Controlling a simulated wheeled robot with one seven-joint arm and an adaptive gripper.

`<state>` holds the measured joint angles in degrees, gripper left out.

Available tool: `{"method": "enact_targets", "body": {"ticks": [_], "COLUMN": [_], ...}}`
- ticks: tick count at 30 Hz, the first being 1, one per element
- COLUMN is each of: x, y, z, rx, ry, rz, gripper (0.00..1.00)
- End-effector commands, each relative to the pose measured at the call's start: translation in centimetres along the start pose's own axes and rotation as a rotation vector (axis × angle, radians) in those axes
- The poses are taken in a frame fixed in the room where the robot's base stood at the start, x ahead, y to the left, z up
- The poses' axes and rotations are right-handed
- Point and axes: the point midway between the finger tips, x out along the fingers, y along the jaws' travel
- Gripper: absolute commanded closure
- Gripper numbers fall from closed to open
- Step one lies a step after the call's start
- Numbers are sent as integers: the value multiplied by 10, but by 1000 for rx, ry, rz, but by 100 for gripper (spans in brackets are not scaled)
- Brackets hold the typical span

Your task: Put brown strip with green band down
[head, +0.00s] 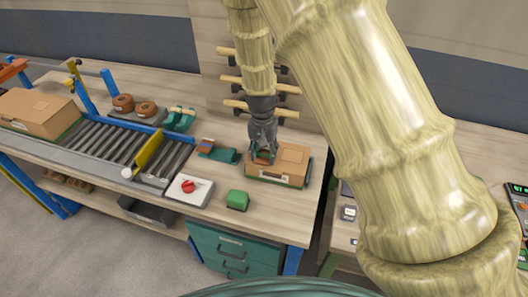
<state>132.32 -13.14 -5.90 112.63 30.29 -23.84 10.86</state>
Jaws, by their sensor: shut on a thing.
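My gripper (263,157) points down at the left part of a cardboard box (291,158) on the workbench. It is shut on a small brown piece, taken as the brown strip (262,156). The fingers hide most of the strip, and its green band is too small to make out clearly. The strip is just over or against the box's left end; I cannot tell whether it touches. The box has a white label on its front and sits on a dark green base.
Left of the gripper is a green holder (218,153) with a brown and blue piece. A green block (237,200) and a red-knobbed switch box (189,190) stand in front. A roller conveyor (105,146) carries another carton (38,112) at the left. Bare bench lies right of the green block.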

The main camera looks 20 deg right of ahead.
Motion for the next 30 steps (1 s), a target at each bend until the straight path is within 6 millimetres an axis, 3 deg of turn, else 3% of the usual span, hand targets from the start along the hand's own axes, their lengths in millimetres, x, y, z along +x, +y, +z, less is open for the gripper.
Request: {"method": "enact_targets", "body": {"ticks": [20,21,24,30], "x": [18,18,19,18], "y": [2,2,2,2], "z": [4,5,5,5], "rx": [-1,-1,-1,-1], "ry": [-9,-10,-11,-11], "rz": [5,5,6,6], "gripper": [70,50,35,35]}}
